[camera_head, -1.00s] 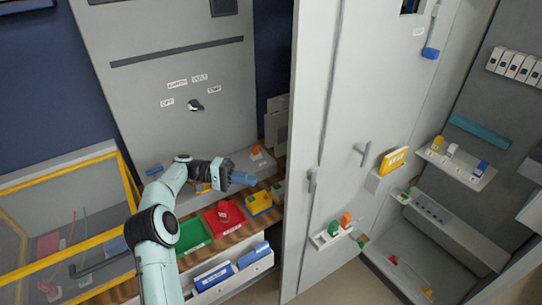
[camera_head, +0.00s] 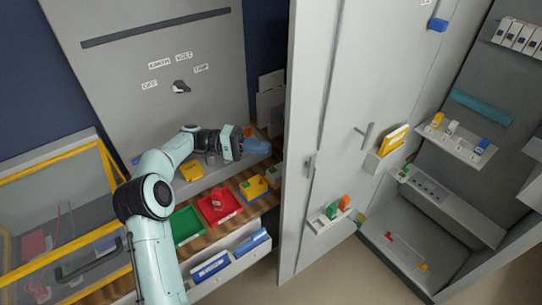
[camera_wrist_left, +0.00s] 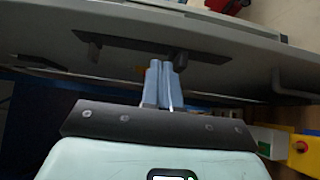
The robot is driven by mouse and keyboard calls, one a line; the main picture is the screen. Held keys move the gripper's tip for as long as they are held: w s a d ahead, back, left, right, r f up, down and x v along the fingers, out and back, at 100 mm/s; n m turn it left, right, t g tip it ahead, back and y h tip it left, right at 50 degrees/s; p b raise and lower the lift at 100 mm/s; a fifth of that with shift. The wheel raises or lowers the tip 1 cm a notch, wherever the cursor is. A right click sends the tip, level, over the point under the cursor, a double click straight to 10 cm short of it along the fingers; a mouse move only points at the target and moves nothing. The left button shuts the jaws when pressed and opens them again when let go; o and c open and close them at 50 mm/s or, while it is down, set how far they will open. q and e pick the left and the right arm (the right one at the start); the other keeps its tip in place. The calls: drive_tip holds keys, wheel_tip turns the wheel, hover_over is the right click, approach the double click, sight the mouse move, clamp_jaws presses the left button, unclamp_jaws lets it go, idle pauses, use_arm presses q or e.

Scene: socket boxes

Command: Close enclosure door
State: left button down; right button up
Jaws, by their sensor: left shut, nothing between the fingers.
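The enclosure door (camera_head: 335,110) is a tall grey panel standing open in the head view, with the cabinet interior (camera_head: 500,125) showing to its right. A dark handle (camera_head: 310,166) sits near its left edge and another handle (camera_head: 365,133) is further right on its face. My left gripper (camera_head: 258,146) is shut and empty, with its blue fingers pointing right toward the door's left edge, a short gap away in the picture. The left wrist view shows the shut fingers (camera_wrist_left: 158,82) in front of a grey panel with a dark fitting. My right gripper is not in view.
Red (camera_head: 217,206), green (camera_head: 184,225) and yellow (camera_head: 254,188) bins stand on the wooden counter below my left arm. A yellow-framed case (camera_head: 60,215) is at the left. The door carries small holders with coloured items. Floor shows below the door.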

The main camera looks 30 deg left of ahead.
use_arm(q)
drive_tip(key=d, duration=0.2)
drive_tip(key=s+d, duration=0.1)
drive_tip(key=d, duration=0.1)
drive_tip(key=shift+d, duration=0.3)
drive_tip(key=shift+s+b, duration=0.1)
drive_tip(key=shift+b, duration=0.25)
